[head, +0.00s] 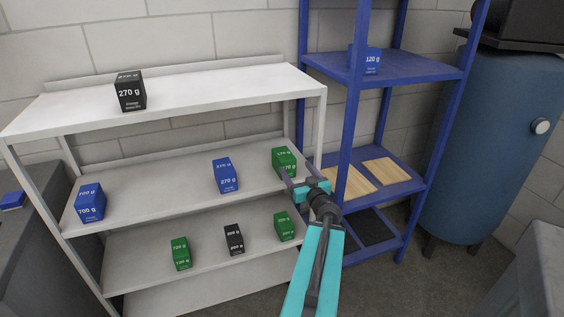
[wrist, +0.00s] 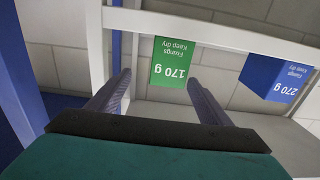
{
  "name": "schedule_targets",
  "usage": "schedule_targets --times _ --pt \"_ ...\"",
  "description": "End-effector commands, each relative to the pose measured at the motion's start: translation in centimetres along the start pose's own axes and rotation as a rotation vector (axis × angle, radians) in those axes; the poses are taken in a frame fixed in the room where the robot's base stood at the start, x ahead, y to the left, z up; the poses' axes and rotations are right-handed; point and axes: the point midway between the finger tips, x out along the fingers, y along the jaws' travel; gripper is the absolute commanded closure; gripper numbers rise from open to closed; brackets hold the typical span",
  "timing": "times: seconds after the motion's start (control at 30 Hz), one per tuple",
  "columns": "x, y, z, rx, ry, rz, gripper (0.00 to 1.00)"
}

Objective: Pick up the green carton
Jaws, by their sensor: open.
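A green carton marked 170 g (head: 284,160) stands on the right end of the white rack's middle shelf. My gripper (head: 288,182) is just in front of it, partly overlapping its lower part in the head view. In the wrist view, which is upside down, the green 170 g carton (wrist: 172,62) appears beyond and between my open, empty fingers (wrist: 160,78). No contact is visible. Two other green cartons stand on the lower shelf: one in the middle (head: 181,254) and one at the right (head: 284,226).
A blue 270 g carton (head: 225,175) stands left of the green one, also in the wrist view (wrist: 276,78). A white rack post (head: 320,125) and a blue rack (head: 352,130) are close on the right. A black carton (head: 130,91) stands on the top shelf (head: 230,84).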

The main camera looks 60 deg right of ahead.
Motion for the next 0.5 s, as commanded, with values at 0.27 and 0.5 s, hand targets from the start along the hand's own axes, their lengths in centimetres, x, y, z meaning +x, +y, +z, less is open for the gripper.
schedule_targets --times 0.27,0.5 --pt "1.0 -1.1 -0.1 0.0 -0.002 -0.007 0.27" --pt "3.1 -1.6 -0.1 0.0 -0.004 -0.005 0.27"
